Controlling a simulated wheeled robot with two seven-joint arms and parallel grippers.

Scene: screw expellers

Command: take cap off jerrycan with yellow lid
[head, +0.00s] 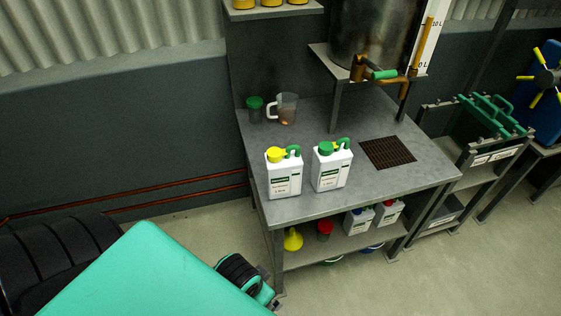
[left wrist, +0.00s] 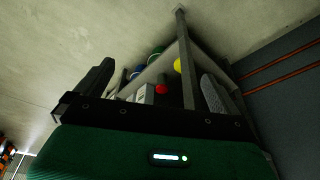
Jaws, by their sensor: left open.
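The white jerrycan with the yellow lid (head: 284,176) stands upright on the grey metal table (head: 225,0). Its yellow cap (head: 276,154) is on top, beside a green handle. A similar white jerrycan with a green cap (head: 332,169) stands just to its right. My left gripper (left wrist: 160,85) shows in the left wrist view with its two dark fingers wide apart and nothing between them. It points at the table's lower shelf from a distance, apart from the jerrycan. My right gripper is not in view.
A tank with a green-handled tap (head: 382,74) stands at the back. The table's front right is clear.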

